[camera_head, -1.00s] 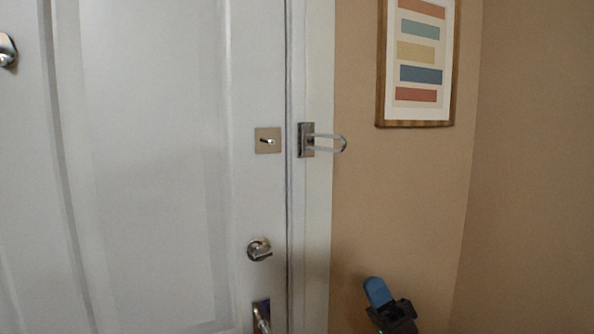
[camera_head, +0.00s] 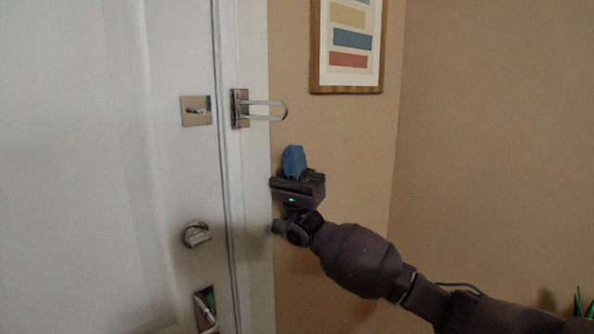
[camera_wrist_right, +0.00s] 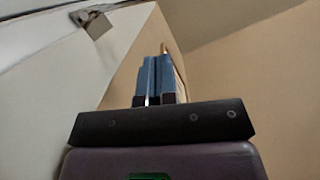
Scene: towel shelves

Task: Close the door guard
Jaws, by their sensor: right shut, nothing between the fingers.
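The door guard's metal U-shaped bar (camera_head: 265,108) sticks out to the right from its bracket on the door frame, over the tan wall. The door-side plate (camera_head: 197,110) with a small knob is on the white door, left of the bracket, and the bar is not over it. My right gripper (camera_head: 293,160) is just below the bar, blue fingers pointing up, shut and empty. In the right wrist view its blue fingers (camera_wrist_right: 158,80) are together, and a metal plate (camera_wrist_right: 93,22) shows at upper left. My left gripper is not in view.
The white door (camera_head: 80,180) fills the left and looks closed. A round lock (camera_head: 197,235) and a handle (camera_head: 206,310) are lower on it. A framed picture (camera_head: 348,48) hangs on the wall above right of my gripper.

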